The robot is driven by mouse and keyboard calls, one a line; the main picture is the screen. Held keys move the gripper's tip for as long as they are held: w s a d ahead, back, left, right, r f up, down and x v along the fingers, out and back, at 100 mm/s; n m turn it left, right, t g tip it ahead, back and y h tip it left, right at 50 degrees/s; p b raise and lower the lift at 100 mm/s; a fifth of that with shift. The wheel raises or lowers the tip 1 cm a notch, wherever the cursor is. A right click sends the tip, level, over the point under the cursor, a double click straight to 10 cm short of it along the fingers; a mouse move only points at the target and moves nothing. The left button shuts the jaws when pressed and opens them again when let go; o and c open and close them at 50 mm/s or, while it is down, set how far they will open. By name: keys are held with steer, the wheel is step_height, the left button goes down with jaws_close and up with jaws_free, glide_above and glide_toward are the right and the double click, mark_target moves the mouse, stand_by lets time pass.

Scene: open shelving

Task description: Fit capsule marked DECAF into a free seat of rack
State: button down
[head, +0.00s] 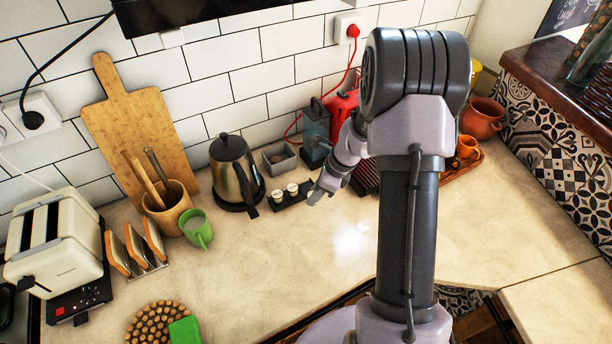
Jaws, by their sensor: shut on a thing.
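A small black rack (290,203) lies on the counter near the wall, right of the kettle. Two pale-topped capsules, a left one (277,196) and a right one (292,188), stand in its left and middle parts. My gripper (315,197) is at the rack's right end, pointing down and left. It is shut on a small capsule, mostly hidden by the fingers. No lettering is readable, so I cannot confirm the DECAF mark. I cannot tell whether the held capsule touches the rack.
A steel kettle (236,172) stands left of the rack, with a grey box (279,158) behind. A dark grinder-like canister (315,133) and a red appliance (341,112) stand behind my gripper.

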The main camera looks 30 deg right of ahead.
steer(key=w, duration=0.2)
steer(key=w+d, duration=0.1)
steer(key=w, duration=0.2)
steer(key=w+d+f, duration=0.1)
steer(key=w, duration=0.2)
steer(key=shift+w+d, duration=0.2)
steer(key=shift+w+d+f+b, duration=0.15)
steer(key=shift+f+b, duration=0.25)
steer(key=shift+f, duration=0.5)
steer(key=shift+w+a+f+b, duration=0.15)
steer(key=shift+f+b, duration=0.25)
steer(key=shift+f, duration=0.5)
steer(key=shift+d, duration=0.1)
steer(key=shift+f, duration=0.2)
steer(key=c, duration=1.1)
jaws_free()
steer(key=shift+o, duration=0.2)
steer(key=shift+r, duration=0.1)
